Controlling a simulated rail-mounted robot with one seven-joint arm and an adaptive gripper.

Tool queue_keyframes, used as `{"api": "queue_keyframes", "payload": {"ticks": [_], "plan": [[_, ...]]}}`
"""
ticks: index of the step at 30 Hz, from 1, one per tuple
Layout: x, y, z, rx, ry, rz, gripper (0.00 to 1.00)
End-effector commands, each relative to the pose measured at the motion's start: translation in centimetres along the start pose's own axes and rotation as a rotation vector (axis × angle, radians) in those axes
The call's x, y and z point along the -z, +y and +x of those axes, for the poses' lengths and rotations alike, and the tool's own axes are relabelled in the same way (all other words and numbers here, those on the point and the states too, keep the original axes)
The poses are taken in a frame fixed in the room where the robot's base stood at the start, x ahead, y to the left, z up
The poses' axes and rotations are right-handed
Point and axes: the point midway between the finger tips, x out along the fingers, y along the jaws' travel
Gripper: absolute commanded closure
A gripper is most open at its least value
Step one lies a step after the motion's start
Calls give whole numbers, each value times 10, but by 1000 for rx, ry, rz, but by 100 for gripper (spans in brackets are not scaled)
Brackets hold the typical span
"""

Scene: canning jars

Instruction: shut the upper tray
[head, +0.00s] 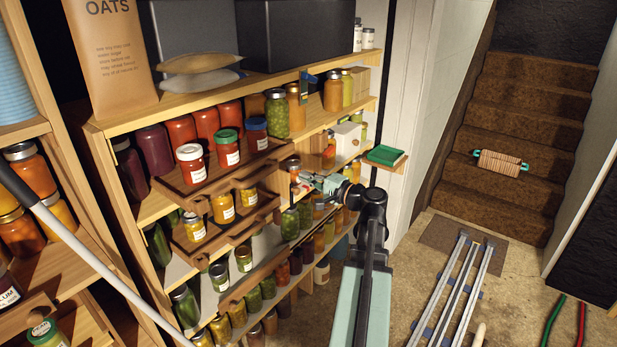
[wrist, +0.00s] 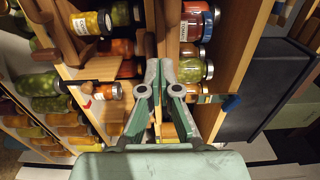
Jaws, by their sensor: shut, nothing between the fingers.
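The upper tray (head: 232,181) is a brown wooden tray that sticks out of the shelf unit in the head view. My gripper (head: 301,181) is shut and empty, to the right of the tray's right end. In the wrist view my closed fingertips (wrist: 159,66) point along a wooden strip beside the jars. I cannot tell whether they touch it.
A lower tray (head: 240,231) with yellow jars also sticks out, just below. Jars crowd the shelves behind. A small ledge with a green box (head: 386,155) stands right of the shelf unit. The floor (head: 410,270) by the rails is open.

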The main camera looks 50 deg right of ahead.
Motion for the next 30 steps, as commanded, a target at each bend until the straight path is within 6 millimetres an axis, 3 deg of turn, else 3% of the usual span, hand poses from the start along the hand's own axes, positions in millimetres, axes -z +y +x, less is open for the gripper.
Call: {"api": "queue_keyframes", "payload": {"ticks": [9, 15, 21, 30], "plan": [[1, -3, 64, -2, -2, 1, 100], [1, -2, 93, -2, -2, 1, 100], [1, 0, 105, -2, 0, -1, 100], [0, 1, 107, -2, 0, -1, 100]]}}
